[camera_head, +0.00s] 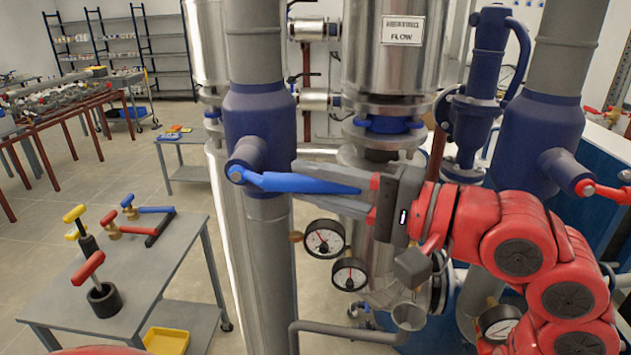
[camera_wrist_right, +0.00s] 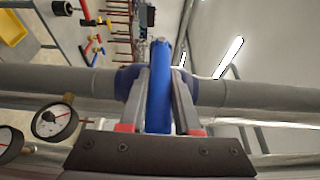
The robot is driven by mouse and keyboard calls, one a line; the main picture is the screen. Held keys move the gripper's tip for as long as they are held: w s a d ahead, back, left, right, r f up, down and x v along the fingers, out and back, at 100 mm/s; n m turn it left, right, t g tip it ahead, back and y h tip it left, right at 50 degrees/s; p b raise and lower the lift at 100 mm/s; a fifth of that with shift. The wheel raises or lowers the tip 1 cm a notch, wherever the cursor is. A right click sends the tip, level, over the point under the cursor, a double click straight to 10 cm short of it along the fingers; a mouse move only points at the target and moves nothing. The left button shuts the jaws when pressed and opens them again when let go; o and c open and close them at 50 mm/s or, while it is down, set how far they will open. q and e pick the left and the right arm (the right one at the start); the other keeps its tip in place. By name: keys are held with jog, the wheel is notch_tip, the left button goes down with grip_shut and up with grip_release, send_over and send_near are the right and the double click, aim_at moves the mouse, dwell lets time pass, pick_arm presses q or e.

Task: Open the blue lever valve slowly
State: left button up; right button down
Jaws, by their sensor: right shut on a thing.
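The blue lever (camera_head: 300,182) of the valve points right, roughly level, from the dark blue valve body (camera_head: 258,125) on the grey vertical pipe. My right gripper (camera_head: 297,181) comes in from the right and is shut on the lever, with one long grey finger above it and one below. In the right wrist view the lever (camera_wrist_right: 159,88) lies between the two fingers (camera_wrist_right: 160,75), running toward the valve body. The fingers hide part of the lever's edges. My left gripper is not in view.
Two pressure gauges (camera_head: 325,239) (camera_head: 350,274) sit just below the lever. A red lever (camera_head: 602,191) is on the right pipe's valve. A grey table (camera_head: 95,310) at left carries loose valve handles. A steel column (camera_head: 390,60) stands behind my right gripper.

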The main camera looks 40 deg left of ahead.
dwell(0.4)
jog(key=shift+r+h, duration=0.4)
jog(key=shift+r, duration=0.05)
jog(key=shift+r+n+h, duration=0.35)
jog(key=shift+n+h, duration=0.05)
jog(key=shift+h, duration=0.1)
jog(key=c, duration=0.6)
grip_release()
